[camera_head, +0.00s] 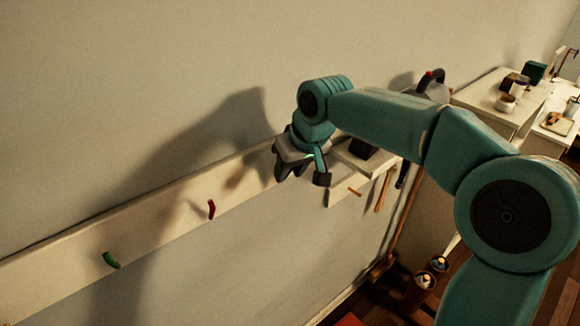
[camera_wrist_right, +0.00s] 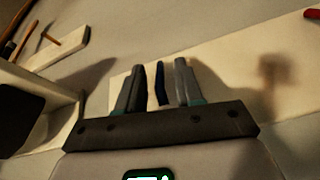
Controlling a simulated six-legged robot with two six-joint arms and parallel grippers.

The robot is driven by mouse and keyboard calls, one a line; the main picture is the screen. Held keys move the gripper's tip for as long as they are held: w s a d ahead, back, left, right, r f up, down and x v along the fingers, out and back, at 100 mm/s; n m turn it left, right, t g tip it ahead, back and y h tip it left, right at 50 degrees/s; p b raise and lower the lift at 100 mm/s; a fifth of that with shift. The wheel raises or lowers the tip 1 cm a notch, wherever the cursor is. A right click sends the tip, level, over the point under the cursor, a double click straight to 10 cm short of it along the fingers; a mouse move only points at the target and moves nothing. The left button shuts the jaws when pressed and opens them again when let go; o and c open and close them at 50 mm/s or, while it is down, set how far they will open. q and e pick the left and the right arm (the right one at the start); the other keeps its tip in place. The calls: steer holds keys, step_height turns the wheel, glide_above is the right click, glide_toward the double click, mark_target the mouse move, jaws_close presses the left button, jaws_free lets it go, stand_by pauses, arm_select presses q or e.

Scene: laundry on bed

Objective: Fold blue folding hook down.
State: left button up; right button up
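My right gripper (camera_head: 302,174) is at the white wall rail (camera_head: 160,205), near the rail's far end. It is open. In the right wrist view, the gripper's grey fingers (camera_wrist_right: 160,75) stand apart, with the slim dark blue hook (camera_wrist_right: 160,84) showing between them. In the head view the blue hook is hidden behind the gripper. My left gripper is not in view.
A red hook (camera_head: 211,209) and a green hook (camera_head: 111,260) are on the same rail, to the left. A white shelf (camera_head: 362,163) with a dark object on it is just right of the gripper. A wooden peg (camera_head: 355,192) sits below the shelf. White cabinets stand at the far right.

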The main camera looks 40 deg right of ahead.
steer(key=shift+w+a+f, duration=0.15)
steer(key=shift+w+f, duration=0.05)
steer(key=shift+w, duration=0.1)
steer(key=shift+s+r, duration=0.15)
steer(key=shift+s, duration=0.25)
steer(key=shift+s+d, duration=0.15)
steer(key=shift+d, duration=0.1)
steer(key=c, duration=0.4)
steer(key=shift+a, duration=0.1)
jaws_close()
steer(key=shift+w+a, duration=0.2)
steer(key=shift+s+d, duration=0.1)
steer(key=shift+d, duration=0.1)
steer(key=shift+a, duration=0.1)
steer(key=shift+b, duration=0.3)
